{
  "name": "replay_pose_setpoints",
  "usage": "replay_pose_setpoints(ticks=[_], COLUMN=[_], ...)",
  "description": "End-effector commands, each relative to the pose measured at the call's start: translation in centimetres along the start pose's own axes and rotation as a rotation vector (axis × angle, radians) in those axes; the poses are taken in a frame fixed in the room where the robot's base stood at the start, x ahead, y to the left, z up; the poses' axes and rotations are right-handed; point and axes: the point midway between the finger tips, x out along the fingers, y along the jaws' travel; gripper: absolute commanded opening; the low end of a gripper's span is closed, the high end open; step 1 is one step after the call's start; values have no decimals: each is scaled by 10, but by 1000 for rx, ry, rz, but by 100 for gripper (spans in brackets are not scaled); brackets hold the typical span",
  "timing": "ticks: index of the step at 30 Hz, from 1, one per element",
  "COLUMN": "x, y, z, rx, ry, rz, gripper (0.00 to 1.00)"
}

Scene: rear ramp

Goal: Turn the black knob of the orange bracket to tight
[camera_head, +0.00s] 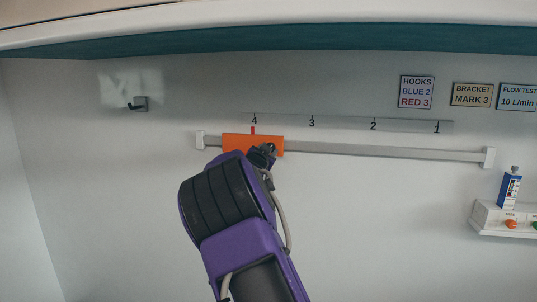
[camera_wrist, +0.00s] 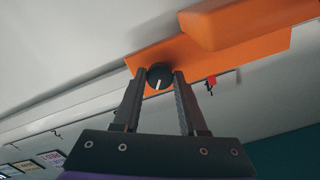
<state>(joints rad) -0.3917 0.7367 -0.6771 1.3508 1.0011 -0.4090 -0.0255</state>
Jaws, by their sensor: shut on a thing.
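The orange bracket (camera_head: 236,143) sits on the grey rail, its red pointer (camera_head: 253,130) at mark 4. It also shows in the wrist view (camera_wrist: 190,52), close above my gripper. The round black knob (camera_wrist: 158,79) is on the bracket, with a white line pointing down in the wrist view. My gripper (camera_wrist: 160,76) has one finger on each side of the knob and is shut on it. In the head view my gripper (camera_head: 262,156) is at the bracket's right end and hides the knob. No tight or loose marking can be read.
The rail (camera_head: 390,151) runs right from the bracket, clear, below a scale numbered 4 to 1. A sign (camera_head: 472,95) reads "BRACKET MARK 3". A dark hook (camera_head: 139,104) is at left.

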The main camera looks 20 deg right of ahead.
Motion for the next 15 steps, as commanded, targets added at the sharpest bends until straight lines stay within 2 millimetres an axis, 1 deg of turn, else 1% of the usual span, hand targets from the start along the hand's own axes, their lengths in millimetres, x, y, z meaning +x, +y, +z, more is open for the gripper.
replay_pose_setpoints(ticks=[15], x=[0], y=[1], z=[2], rx=[495], ry=[1], rz=[0], gripper=[0])
